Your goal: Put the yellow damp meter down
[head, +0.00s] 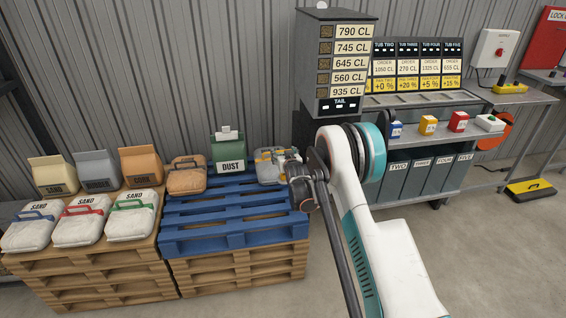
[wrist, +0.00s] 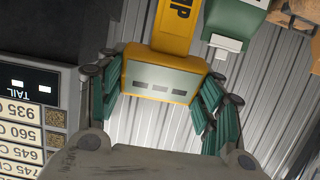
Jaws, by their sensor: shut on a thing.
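The yellow damp meter (wrist: 155,82) is between my gripper's fingers in the wrist view, its grey face with dark slots towards the camera. Black letters ending in "MP" show on its yellow upper part. My gripper (wrist: 163,72) is shut on its two sides with green fingers. In the head view my gripper (head: 280,165) is at the right end of the blue pallet, where my wrist hides much of what it holds. I cannot tell whether the meter touches anything beneath it.
The blue pallet (head: 205,218) has bare slats at front. A brown bag (head: 187,177) and a green DUST box (head: 229,153) stand at its back. The price board (head: 338,65) and tub bench (head: 420,145) stand right.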

